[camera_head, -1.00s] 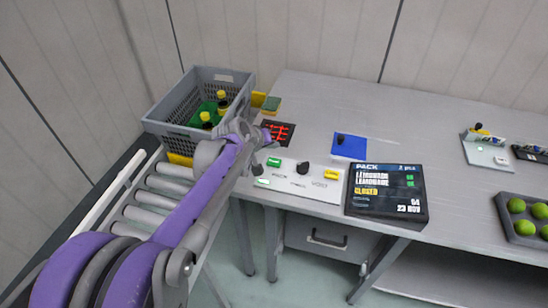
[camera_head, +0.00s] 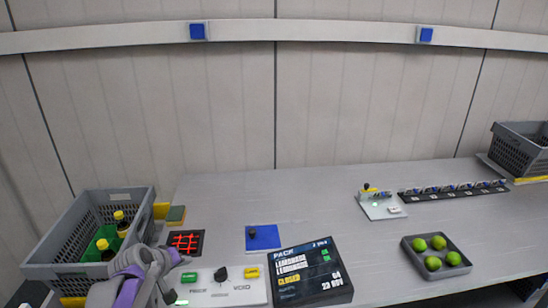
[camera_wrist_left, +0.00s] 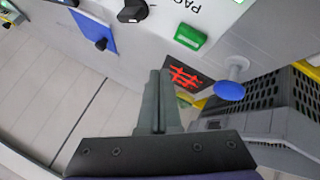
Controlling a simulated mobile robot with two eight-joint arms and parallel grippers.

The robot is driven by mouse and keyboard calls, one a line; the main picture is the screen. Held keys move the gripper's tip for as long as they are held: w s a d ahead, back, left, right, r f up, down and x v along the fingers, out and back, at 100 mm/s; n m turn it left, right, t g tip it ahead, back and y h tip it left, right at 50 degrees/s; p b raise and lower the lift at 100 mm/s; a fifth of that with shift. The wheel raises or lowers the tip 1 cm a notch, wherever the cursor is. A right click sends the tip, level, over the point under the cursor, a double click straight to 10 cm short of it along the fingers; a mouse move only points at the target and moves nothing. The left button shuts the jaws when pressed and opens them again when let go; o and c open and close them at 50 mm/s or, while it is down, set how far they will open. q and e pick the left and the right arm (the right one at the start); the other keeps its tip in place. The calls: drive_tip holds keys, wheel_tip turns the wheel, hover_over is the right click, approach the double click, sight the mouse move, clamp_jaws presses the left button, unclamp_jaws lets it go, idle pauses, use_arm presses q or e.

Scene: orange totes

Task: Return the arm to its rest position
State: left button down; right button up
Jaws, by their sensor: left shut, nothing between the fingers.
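My left arm comes in at the lower left of the head view, mostly cut off by the bottom edge. Its gripper (camera_head: 172,262) is beside the grey crate (camera_head: 50,232), near the left end of the white control panel (camera_head: 215,295). In the left wrist view the two fingers (camera_wrist_left: 160,78) are pressed together with nothing between them. That view also shows the red-marked black pad (camera_wrist_left: 186,78), a green button (camera_wrist_left: 190,36) and the crate (camera_wrist_left: 275,115). My right gripper is in neither view.
The crate holds yellow-capped bottles (camera_head: 104,248).

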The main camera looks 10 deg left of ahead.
use_arm(q)
drive_tip(key=s+d+f+m+g+p, duration=0.1)
drive_tip(key=s+d+m, duration=0.3)
drive_tip(key=s, duration=0.9)
drive_tip(key=s+d+f+m+g+p, duration=0.1)
drive_tip(key=s+d+f+m+g, duration=0.1)
drive_tip(key=s+d, duration=0.8)
drive_tip(key=s+f+m, duration=0.1)
drive_tip(key=s+f, duration=0.1)
drive_tip(key=s, duration=0.1)
drive_tip(key=shift+s+m+g+y+p, duration=0.3)
drive_tip(key=shift+s+m+y+p, duration=0.1)
drive_tip(key=shift+a, duration=0.1)
